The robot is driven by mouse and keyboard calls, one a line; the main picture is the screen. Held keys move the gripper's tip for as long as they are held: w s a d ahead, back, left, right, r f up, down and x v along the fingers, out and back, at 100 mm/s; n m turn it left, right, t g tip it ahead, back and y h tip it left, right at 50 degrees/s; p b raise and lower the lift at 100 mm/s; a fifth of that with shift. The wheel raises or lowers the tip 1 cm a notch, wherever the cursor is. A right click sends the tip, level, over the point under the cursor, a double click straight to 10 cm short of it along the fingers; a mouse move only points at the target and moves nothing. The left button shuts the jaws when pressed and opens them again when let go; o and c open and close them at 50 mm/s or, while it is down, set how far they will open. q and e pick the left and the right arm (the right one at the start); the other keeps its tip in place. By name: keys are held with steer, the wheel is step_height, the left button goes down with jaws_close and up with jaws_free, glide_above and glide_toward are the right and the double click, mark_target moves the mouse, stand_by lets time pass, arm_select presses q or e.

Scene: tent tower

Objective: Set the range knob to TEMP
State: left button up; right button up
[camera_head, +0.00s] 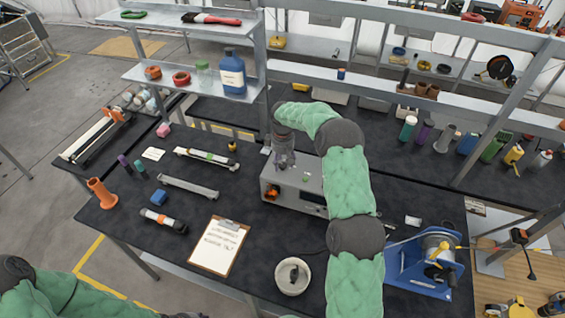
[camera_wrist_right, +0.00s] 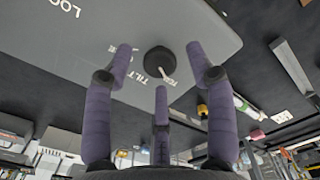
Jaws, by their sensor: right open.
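The grey instrument box (camera_head: 270,192) stands on the dark bench in the middle of the head view. My right gripper (camera_head: 284,160) is above its top at the left end. In the right wrist view a round black knob (camera_wrist_right: 159,60) sits on the grey panel (camera_wrist_right: 190,25). White lettering beside it includes TILT and a partly covered word close to a white mark at the knob's edge. I cannot read the exact setting. My right gripper's purple fingers (camera_wrist_right: 160,68) are spread open around the knob, with no clear contact. My left gripper is out of view.
A blue reel stand (camera_head: 405,272) is at the right. A shelf (camera_head: 205,84) with a blue bottle (camera_head: 232,74) rises behind on the left.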

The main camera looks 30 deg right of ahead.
mark_target(282, 164)
step_height(282, 164, up, 11)
steer(key=shift+r, duration=0.2)
stand_by(0.6)
